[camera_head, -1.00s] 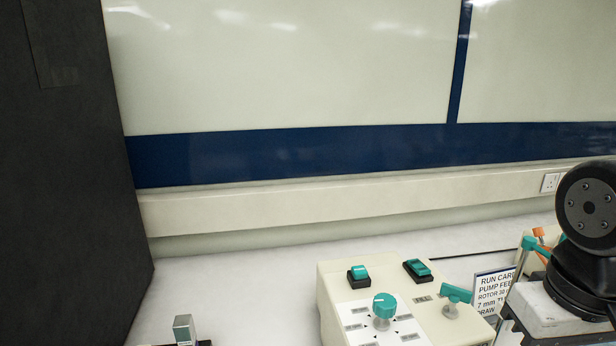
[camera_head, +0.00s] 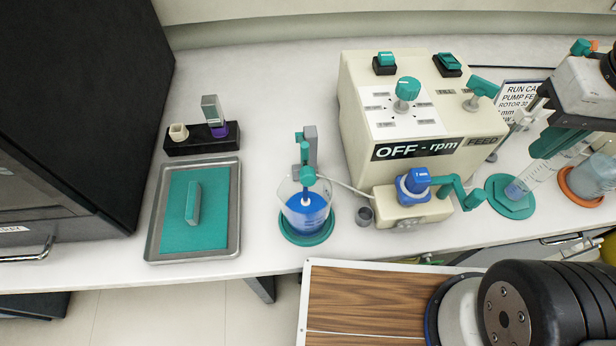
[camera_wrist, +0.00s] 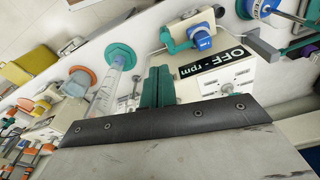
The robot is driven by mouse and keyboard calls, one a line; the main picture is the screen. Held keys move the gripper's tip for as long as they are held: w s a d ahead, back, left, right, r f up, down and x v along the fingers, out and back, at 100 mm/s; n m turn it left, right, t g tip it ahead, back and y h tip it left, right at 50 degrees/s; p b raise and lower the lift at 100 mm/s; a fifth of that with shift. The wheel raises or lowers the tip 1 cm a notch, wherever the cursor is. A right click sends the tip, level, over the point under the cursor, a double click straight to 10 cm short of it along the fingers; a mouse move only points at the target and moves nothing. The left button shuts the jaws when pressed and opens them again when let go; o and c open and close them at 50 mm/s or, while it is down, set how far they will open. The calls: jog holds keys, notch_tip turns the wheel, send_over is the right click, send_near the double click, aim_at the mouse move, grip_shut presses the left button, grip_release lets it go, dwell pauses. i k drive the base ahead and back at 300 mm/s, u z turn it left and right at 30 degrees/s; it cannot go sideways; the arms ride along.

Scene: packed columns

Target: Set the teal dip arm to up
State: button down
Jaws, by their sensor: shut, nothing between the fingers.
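The teal dip arm (camera_head: 304,158) is on a grey post (camera_head: 310,145) behind a glass beaker of blue liquid (camera_head: 305,212). It appears lowered, with a thin stem reaching down into the beaker, which stands on a round teal base (camera_head: 307,238). In the wrist view the blue beaker (camera_wrist: 262,8) is at the top right edge. My gripper (camera_head: 545,146) has teal fingers and is at the right, well away from the dip arm and beyond the pump box. In the wrist view my gripper (camera_wrist: 157,87) is shut and empty.
The cream pump box (camera_head: 420,120) reads "OFF - rpm", with a blue pump head (camera_head: 414,181) and teal crank (camera_head: 460,190) in front. A tray with a teal mat (camera_head: 236,210) and a black block (camera_head: 195,138) are left. A tilted cylinder (camera_head: 530,180) stands near my gripper.

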aim_at(307, 175)
jog(key=u, duration=0.8)
jog(key=k, duration=0.75)
jog(key=z, duration=0.9)
